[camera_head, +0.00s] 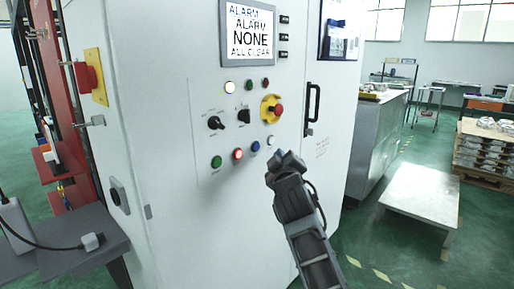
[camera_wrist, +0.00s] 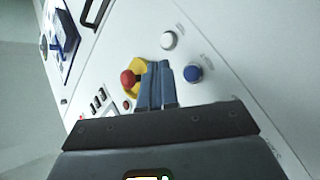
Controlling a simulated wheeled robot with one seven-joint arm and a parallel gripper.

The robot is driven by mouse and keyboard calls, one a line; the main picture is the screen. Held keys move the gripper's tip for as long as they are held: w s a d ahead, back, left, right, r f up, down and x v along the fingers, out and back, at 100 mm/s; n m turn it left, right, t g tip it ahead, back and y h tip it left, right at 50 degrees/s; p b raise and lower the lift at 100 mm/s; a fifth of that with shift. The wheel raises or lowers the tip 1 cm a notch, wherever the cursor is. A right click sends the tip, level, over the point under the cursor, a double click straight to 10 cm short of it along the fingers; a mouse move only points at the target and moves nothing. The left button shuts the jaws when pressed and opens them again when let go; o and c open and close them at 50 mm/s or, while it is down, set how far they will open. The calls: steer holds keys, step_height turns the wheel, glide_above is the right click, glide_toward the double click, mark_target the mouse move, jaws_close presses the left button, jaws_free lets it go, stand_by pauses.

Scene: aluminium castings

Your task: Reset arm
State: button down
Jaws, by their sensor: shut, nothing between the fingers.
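My gripper (camera_head: 288,160) is in front of the white control cabinet (camera_head: 160,200), below and right of the button panel in the head view. In the wrist view, my gripper (camera_wrist: 157,72) has its two fingers together with nothing between them. The fingers appear in front of the panel and partly overlap the yellow collar of the red emergency stop (camera_wrist: 128,78). The emergency stop also shows in the head view (camera_head: 278,109). A blue button (camera_wrist: 193,73) and a white button (camera_wrist: 168,40) lie beside the fingers in the wrist view. I cannot tell whether the fingertips touch the panel.
The cabinet screen (camera_head: 250,33) reads "ALARM NONE ALL CLEAR". A black door handle (camera_head: 312,108) is right of the panel. A low white platform (camera_head: 422,200) stands to the right, with stacked castings on a pallet (camera_head: 485,150) beyond. Green floor lies open between them.

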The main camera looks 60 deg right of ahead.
stand_by(0.6)
steer(key=s+a+f+n+t+y, duration=0.1)
steer(key=s+a+f+t+y, duration=0.15)
steer(key=a+f, duration=0.45)
steer(key=s+a+f+n+t+y, duration=0.1)
steer(key=a+f+y, duration=0.2)
steer(key=a, duration=0.7)
steer(key=s+a+f+t+y, duration=0.1)
steer(key=a+f+t+y, duration=0.2)
steer(key=a, duration=0.6)
steer(key=s+a+f+y, duration=0.3)
steer(key=s+a+y, duration=0.1)
steer(key=s+a, duration=0.55)
steer(key=s+a+r+y, duration=0.1)
steer(key=s+a+y, duration=0.1)
steer(key=s, duration=0.4)
steer(key=s+a+r+g+y, duration=0.1)
steer(key=s+a+r, duration=0.1)
steer(key=s+a, duration=0.2)
steer(key=shift+s+a+r+y, duration=0.15)
steer(key=shift+s+y, duration=0.2)
steer(key=shift+s, duration=0.9)
